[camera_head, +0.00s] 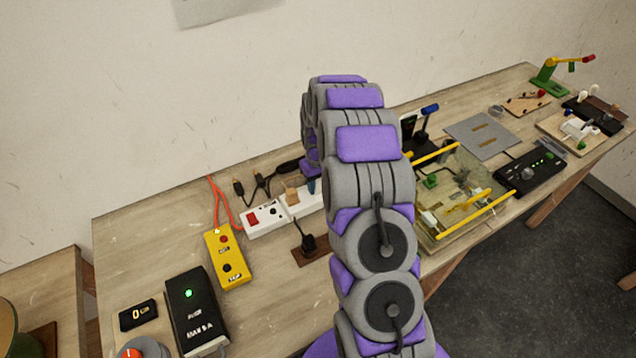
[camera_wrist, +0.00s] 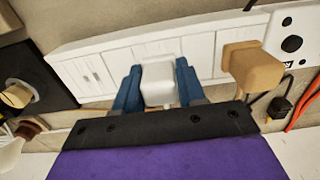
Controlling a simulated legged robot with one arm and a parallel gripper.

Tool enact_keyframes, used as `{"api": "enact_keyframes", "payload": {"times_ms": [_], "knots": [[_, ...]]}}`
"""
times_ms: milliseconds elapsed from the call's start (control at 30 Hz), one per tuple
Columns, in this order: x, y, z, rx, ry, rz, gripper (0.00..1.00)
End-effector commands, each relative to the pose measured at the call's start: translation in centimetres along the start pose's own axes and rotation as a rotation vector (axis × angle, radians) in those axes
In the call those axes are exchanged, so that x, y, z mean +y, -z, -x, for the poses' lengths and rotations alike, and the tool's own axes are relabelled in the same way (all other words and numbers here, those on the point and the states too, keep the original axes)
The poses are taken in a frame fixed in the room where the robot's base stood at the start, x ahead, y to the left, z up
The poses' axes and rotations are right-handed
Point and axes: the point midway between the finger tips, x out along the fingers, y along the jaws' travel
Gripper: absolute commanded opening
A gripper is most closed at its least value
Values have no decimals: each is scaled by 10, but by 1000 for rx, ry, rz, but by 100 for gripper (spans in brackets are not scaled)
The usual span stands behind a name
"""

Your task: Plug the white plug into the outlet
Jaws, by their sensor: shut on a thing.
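My gripper (camera_wrist: 158,70) has blue fingers and is shut on the white plug (camera_wrist: 158,88) in the wrist view. The plug sits between the two fingertips, close against the white outlet strip (camera_wrist: 90,72). Its pins are hidden, so I cannot tell whether they touch or enter the strip. Some slots show on the strip to the left of the plug. In the head view the strip (camera_head: 290,207) lies on the table and my arm covers its right part. One blue finger shows there; the plug is hidden.
A tan plug (camera_wrist: 243,66) stands at the strip, right of my gripper. A yellow control box (camera_head: 228,256) with orange cable is left. A yellow-railed tray (camera_head: 485,208) is right of my arm.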

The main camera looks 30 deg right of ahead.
Motion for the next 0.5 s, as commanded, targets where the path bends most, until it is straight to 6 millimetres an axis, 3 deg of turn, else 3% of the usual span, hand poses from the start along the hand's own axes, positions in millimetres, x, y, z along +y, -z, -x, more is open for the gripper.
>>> {"api": "enact_keyframes", "payload": {"times_ms": [333,500], "knots": [[0,0,0,0,1,0,69],[0,0,0,0,1,0,69]]}}
